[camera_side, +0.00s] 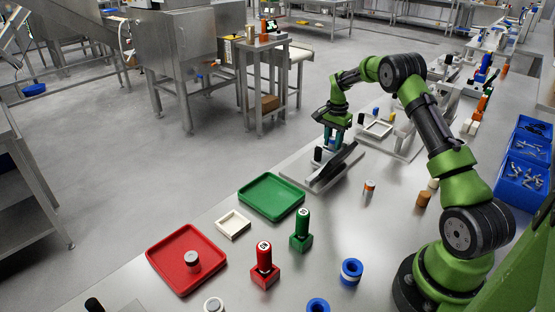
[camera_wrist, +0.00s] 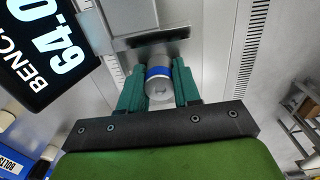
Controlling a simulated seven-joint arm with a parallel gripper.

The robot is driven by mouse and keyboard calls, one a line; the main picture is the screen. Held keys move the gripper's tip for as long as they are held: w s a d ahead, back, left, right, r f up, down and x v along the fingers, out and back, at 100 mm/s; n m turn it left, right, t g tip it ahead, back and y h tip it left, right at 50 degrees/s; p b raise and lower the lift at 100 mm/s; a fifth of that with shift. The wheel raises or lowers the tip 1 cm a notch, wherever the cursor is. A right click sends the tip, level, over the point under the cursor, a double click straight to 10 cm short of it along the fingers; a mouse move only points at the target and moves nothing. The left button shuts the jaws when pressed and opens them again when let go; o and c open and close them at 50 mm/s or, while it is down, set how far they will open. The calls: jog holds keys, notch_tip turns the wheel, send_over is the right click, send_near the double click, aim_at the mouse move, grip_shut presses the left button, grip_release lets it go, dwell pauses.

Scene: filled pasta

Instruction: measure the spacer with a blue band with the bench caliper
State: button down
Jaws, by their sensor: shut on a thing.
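The spacer with a blue band (camera_wrist: 159,84) is a silver cylinder held between the green fingers of my gripper (camera_wrist: 160,88) in the wrist view. Its far end is at or close to a grey metal jaw of the bench caliper (camera_wrist: 150,42); I cannot tell whether they touch. The caliper's black display (camera_wrist: 45,50) shows "BENCH" and "64.0", partly cut off. In the side view my gripper (camera_side: 333,138) is low over the bench caliper (camera_side: 325,172), and the spacer is mostly hidden there.
A red tray (camera_side: 160,250) holds a silver spacer (camera_side: 192,260). A green tray (camera_side: 268,208) looks empty. A red stamp (camera_side: 264,265), a green stamp (camera_side: 302,232), a white frame (camera_side: 233,236), an orange-banded spacer (camera_side: 369,187) and blue rings (camera_side: 351,271) stand nearby.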

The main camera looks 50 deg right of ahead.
jog(key=c, duration=0.7)
grip_release()
notch_tip(320, 180, up, 16)
jog(key=s+a+r+n+t, duration=0.2)
jog(key=s+a+n, duration=0.2)
jog(key=s+a, duration=0.3)
jog(key=s+a+r+n+t+y, duration=0.1)
jog(key=s+a+n, duration=0.4)
jog(key=a, duration=1)
jog(key=s+a+r+n+t+y, duration=0.1)
jog(key=s+a+r+n+t, duration=0.2)
jog(key=s+a, duration=0.7)
jog(key=shift+s+a+r+n+t, duration=0.1)
jog(key=shift+a+r+n+t, duration=0.15)
jog(key=shift+a+n, duration=0.25)
jog(key=shift+s+a+r+n+t, duration=0.1)
jog(key=shift+a+n+t, duration=0.25)
jog(key=shift+n, duration=0.15)
